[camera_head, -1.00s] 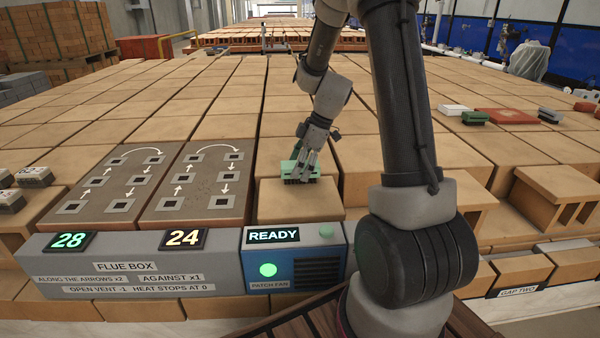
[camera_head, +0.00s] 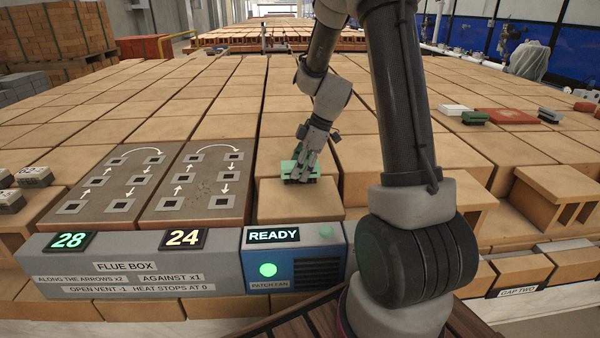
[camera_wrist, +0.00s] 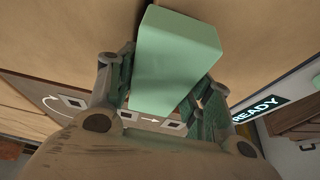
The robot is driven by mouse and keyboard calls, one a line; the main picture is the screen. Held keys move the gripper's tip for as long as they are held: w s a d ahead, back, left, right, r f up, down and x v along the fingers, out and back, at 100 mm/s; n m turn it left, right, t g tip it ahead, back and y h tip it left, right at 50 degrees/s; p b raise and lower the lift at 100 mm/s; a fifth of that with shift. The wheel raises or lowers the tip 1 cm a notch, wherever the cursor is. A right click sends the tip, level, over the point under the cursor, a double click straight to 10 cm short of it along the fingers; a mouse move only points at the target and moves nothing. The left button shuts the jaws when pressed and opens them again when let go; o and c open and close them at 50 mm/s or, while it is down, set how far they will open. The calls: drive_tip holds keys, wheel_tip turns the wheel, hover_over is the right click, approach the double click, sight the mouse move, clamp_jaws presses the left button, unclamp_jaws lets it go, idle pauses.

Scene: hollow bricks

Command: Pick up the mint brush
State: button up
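The mint brush (camera_head: 290,167) is a small mint-green block with dark bristles beneath. In the wrist view the brush's smooth mint top (camera_wrist: 175,60) lies between the two fingers of my gripper (camera_wrist: 160,95). One finger is close along each side. Whether the fingers press on the brush is too tight to tell, and the fingertips are partly hidden.
The flue box (camera_head: 130,270) and its READY panel (camera_head: 290,260) stand in front. Two brown arrow plates (camera_head: 120,180) lie to the left. Another green brush (camera_head: 475,118), a white block (camera_head: 453,109) and a red slab (camera_head: 505,116) lie to the right.

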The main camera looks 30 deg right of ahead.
drive_tip(key=c, duration=0.4)
wheel_tip(320, 180, up, 10)
drive_tip(key=shift+r, duration=0.25)
drive_tip(key=o, duration=0.4)
drive_tip(key=c, duration=0.4)
drive_tip(key=shift+a, duration=0.1)
